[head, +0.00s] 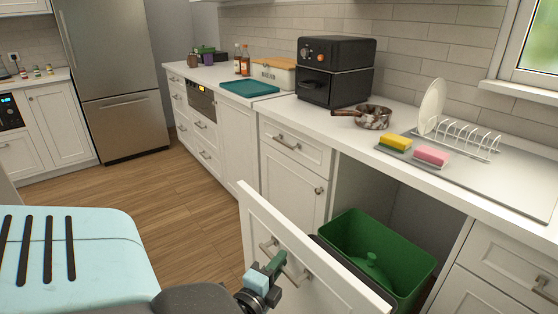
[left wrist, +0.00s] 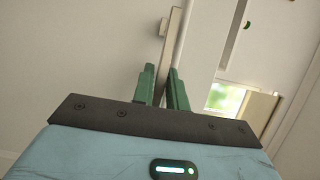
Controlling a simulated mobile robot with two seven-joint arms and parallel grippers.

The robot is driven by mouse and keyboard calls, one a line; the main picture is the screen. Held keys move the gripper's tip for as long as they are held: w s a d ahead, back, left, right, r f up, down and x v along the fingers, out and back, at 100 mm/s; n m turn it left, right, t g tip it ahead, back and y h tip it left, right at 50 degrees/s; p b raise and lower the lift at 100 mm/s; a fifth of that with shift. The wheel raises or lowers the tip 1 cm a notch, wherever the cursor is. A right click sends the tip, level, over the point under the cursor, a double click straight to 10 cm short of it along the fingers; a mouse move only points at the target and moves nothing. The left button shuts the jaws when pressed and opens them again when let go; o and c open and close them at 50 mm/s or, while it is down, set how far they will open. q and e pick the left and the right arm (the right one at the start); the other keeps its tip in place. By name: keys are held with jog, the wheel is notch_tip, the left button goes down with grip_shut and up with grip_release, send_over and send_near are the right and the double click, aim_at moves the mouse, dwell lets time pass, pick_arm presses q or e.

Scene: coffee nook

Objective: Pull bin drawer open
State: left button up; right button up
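The bin drawer's white front panel (head: 300,235) stands out from the counter, leaving the drawer open. A green bin (head: 375,262) shows inside, with another dark bin edge beside it, partly hidden by the panel. The bar handle (head: 294,274) is on the front panel. My left gripper (head: 275,265) is at this handle. In the left wrist view, the green fingers of my left gripper (left wrist: 161,85) stand close together on either side of the handle bar, and appear shut on it. Their exact contact is hard to see. My right gripper is not in view.
The counter above holds a sponge pair (head: 413,150), a dish rack (head: 465,138), a pan (head: 372,118) and a black air fryer (head: 335,72). A closed cabinet (head: 290,182) is left of the drawer. Wooden floor (head: 180,195) is free in front of the cabinets.

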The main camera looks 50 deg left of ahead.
pick_arm(q)
jog(key=o, duration=0.3)
jog(key=shift+s, duration=0.1)
jog(key=b+v, duration=0.3)
jog(key=v, duration=0.4)
jog(key=shift+s, duration=0.15)
jog(key=shift+d, duration=0.1)
dwell(0.4)
